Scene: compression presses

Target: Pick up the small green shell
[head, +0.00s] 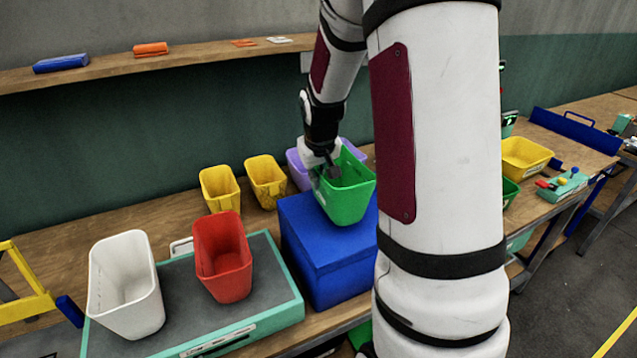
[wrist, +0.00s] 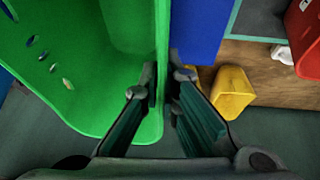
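The green shell (head: 347,192) is an open-topped, tapered bin over the blue box in the head view, and it looks slightly tilted. In the wrist view the green shell (wrist: 110,60) fills the left side, with slots in its wall. My gripper (head: 333,172) is at its upper left rim in the head view. In the wrist view my gripper (wrist: 164,78) has one finger on each side of the shell's wall, close together, and looks shut on it. I cannot tell whether the shell's base touches the blue box.
The blue box (head: 322,262) stands under the green shell. Two yellow bins (head: 220,190) and a purple bin (head: 298,170) stand behind it. A red bin (head: 222,258) and a white bin (head: 125,285) stand to the left on a grey-topped platform (head: 190,312). A shelf (head: 190,62) runs along the wall.

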